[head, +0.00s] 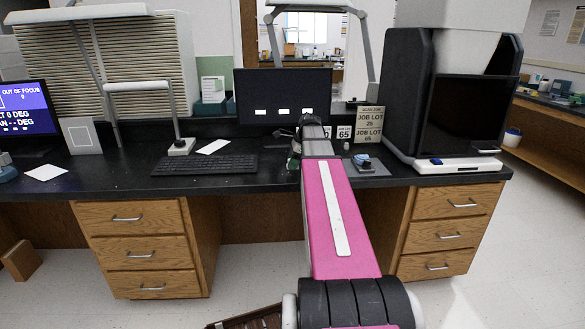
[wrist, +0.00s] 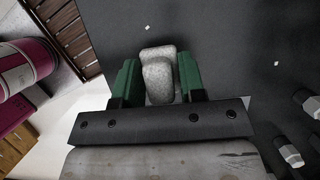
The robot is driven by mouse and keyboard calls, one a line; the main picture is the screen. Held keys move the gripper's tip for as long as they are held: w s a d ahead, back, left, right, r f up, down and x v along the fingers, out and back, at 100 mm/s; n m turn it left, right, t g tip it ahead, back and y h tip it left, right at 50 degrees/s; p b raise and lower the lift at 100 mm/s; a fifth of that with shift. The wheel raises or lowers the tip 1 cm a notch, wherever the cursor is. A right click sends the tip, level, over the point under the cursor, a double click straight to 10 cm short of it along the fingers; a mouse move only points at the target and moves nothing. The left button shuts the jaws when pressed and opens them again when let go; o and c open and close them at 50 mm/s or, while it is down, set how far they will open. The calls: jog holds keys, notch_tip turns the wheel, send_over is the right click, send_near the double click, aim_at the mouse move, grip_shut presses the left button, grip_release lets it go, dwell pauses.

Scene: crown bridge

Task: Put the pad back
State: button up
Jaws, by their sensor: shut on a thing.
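My gripper (wrist: 159,76) has green fingers and is shut on a pale grey speckled block (wrist: 157,88) with rounded edges, which seems to be the pad. The block sits between both fingers in the wrist view. A dark surface lies beyond it, and I cannot tell whether the block touches that surface. In the head view my pink arm reaches over the black bench (head: 240,181), and its end hides most of the gripper and the block.
A keyboard (head: 205,164) lies to the left of my arm, in front of a dark monitor (head: 252,96). To the right are a small grey plate with a knob (head: 372,169), job lot signs (head: 369,124) and a large black machine (head: 405,85).

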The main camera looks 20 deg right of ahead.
jog(key=shift+f, duration=1)
jog(key=shift+f, duration=0.1)
jog(key=o, duration=1)
jog(key=shift+o, duration=0.2)
jog(key=v, duration=1.2)
